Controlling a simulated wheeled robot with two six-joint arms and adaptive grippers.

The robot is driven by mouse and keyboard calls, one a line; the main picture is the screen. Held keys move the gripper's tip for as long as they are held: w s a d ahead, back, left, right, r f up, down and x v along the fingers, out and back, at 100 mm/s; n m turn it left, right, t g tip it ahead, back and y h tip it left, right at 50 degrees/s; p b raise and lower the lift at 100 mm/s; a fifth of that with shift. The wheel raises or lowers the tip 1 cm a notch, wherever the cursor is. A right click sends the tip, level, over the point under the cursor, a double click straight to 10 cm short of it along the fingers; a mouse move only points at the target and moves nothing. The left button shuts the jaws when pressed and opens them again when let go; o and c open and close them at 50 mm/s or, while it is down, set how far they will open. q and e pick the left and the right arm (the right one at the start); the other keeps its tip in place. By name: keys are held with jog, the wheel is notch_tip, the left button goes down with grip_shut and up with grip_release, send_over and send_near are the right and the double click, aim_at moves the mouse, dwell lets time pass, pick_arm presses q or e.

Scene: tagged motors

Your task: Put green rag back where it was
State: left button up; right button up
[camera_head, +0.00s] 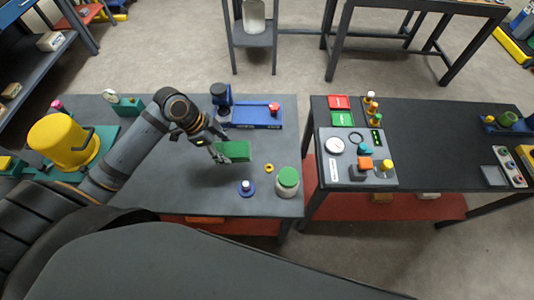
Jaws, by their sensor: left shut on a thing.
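The green rag (236,151) is a flat green rectangular piece at the middle of the left table (190,196). My left gripper (221,154) is shut on its left end. The rag seems to be held a little above the table, with a dark shadow below it, but the exact gap is hard to tell. My right gripper is not in view.
Near the rag are a yellow ring (268,168), a blue-based knob (246,188) and a green-topped jar (288,181). A blue vise-like tool (250,113) stands behind. A control panel (345,170) sits on the right table.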

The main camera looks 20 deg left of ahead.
pick_arm(q)
jog(key=shift+s+d+r+m+g, duration=0.1)
jog(key=shift+s+r+m+g, duration=0.2)
jog(key=shift+s+r+m, duration=0.2)
jog(key=shift+w+d+f, duration=0.15)
jog(key=shift+w+f, duration=0.05)
jog(key=shift+w, duration=0.2)
jog(key=w+d+f, duration=0.2)
jog(key=w, duration=0.1)
jog(key=w+d+f+p, duration=0.1)
jog(key=w+d+f, duration=0.1)
jog(key=w+f, duration=0.1)
jog(key=w+d+f, duration=0.3)
jog(key=w, duration=0.1)
jog(key=shift+d+f, duration=0.1)
jog(key=shift+f, duration=0.1)
jog(key=shift+w+d+f, duration=0.2)
jog(key=shift+w+f, duration=0.15)
jog(key=shift+f, duration=0.15)
notch_tip(320, 180, down, 3)
jog(key=shift+f+p, duration=0.1)
jog(key=shift+p, duration=0.65)
jog(key=shift+f, duration=0.1)
